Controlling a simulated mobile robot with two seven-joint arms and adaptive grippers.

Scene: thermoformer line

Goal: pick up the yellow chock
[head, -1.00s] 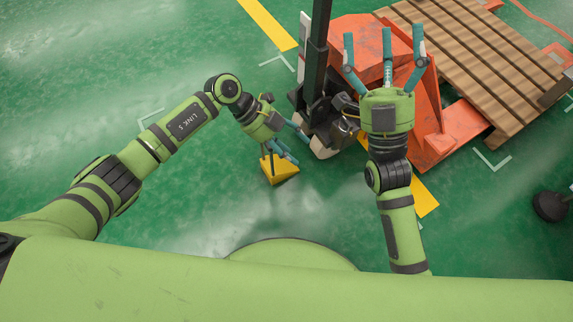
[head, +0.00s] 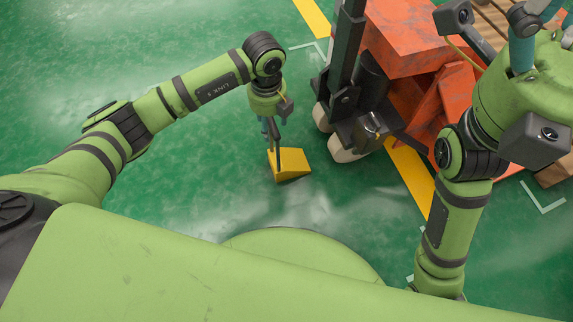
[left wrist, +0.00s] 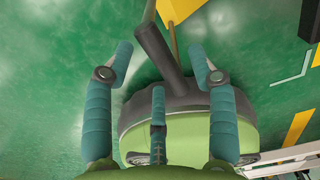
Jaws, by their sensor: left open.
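The yellow chock (head: 291,167) sits on the green floor in the head view, left of the pallet jack. A dark grey handle (head: 277,157) appears to stand up from it. My left gripper (head: 270,131) points down just above the chock, open. In the left wrist view the chock (left wrist: 178,9) shows partly at the top edge. The dark handle (left wrist: 160,48) reaches between the spread fingers of my left gripper (left wrist: 160,58); I cannot tell whether it touches them. My right gripper (head: 535,35) is at the upper right of the head view, its fingertips largely cut off.
The orange pallet jack (head: 402,38), with dark mast and pale wheels, stands close to the right of the chock. A wooden pallet (head: 489,18) is partly hidden behind my right arm. A yellow floor line (head: 410,172) runs past the jack. The floor left of the chock is clear.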

